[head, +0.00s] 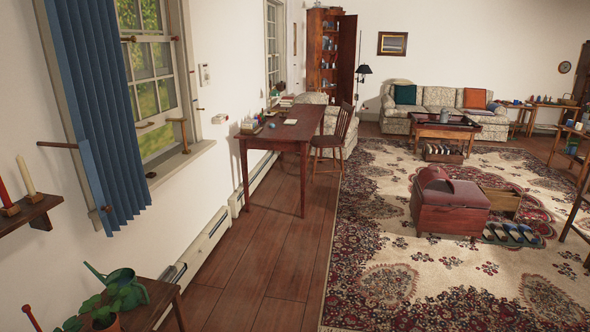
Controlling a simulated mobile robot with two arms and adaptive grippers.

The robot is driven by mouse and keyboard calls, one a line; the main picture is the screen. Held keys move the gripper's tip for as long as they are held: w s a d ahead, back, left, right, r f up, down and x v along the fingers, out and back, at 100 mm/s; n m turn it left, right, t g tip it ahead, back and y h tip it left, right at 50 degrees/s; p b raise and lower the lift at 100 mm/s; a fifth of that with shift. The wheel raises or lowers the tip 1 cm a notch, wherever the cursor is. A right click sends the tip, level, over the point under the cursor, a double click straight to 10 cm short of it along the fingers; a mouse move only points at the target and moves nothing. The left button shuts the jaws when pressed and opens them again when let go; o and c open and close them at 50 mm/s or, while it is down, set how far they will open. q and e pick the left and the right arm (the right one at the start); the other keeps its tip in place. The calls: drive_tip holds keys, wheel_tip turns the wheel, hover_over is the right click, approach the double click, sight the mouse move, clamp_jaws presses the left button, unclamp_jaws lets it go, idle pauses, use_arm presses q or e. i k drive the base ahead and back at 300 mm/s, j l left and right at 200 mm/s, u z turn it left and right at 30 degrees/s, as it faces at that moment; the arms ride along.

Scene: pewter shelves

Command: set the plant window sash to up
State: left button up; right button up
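The plant window (176,100) is in the left wall at the upper left of the head view, near the potted plant (102,312). Its pale sash (158,118) has several panes, with greenery outside. The sash's bottom rail appears above the sill (185,160), with green showing between them, so it looks at least partly raised; I cannot tell exactly how far. A blue curtain (100,110) hides the window's left side. A wooden prop-like piece (183,133) stands at the sill's right end. Neither of my grippers is in view.
A small table (150,308) with a green watering can (126,286) stands below the window. A candle shelf (35,210) juts from the wall at left. A wooden desk (285,134) and chair (338,132) stand farther along. Bare floor (240,275) lies between wall and rug.

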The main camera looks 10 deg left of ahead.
sight(146, 124)
drive_tip(key=i+l+u, duration=0.1)
drive_tip(key=i+u, duration=0.2)
drive_tip(key=i, duration=1.6)
